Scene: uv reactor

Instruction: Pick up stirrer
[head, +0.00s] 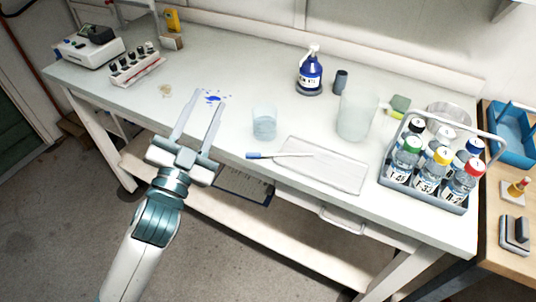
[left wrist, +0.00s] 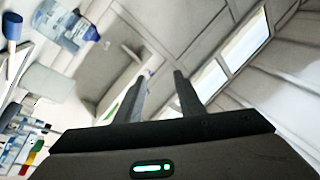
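The stirrer (head: 282,155), a thin white rod with a blue left end, lies across a flat white tray (head: 340,178) near the front edge of the bench. Its blue end sticks out past the tray's left side. My left gripper (head: 205,108) is open and empty, to the left of the stirrer at the bench's front edge, clearly apart from it. Both fingers also show in the left wrist view (left wrist: 157,88), with nothing between them. I cannot make out the stirrer in that view. My right gripper is not in view.
A clear beaker (head: 264,122) stands just behind the stirrer's blue end. A larger frosted beaker (head: 356,116) and a blue bottle (head: 310,75) stand farther back. A grey carrier (head: 425,193) of several labelled bottles is to the right. Blue and tan spills mark the bench at left.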

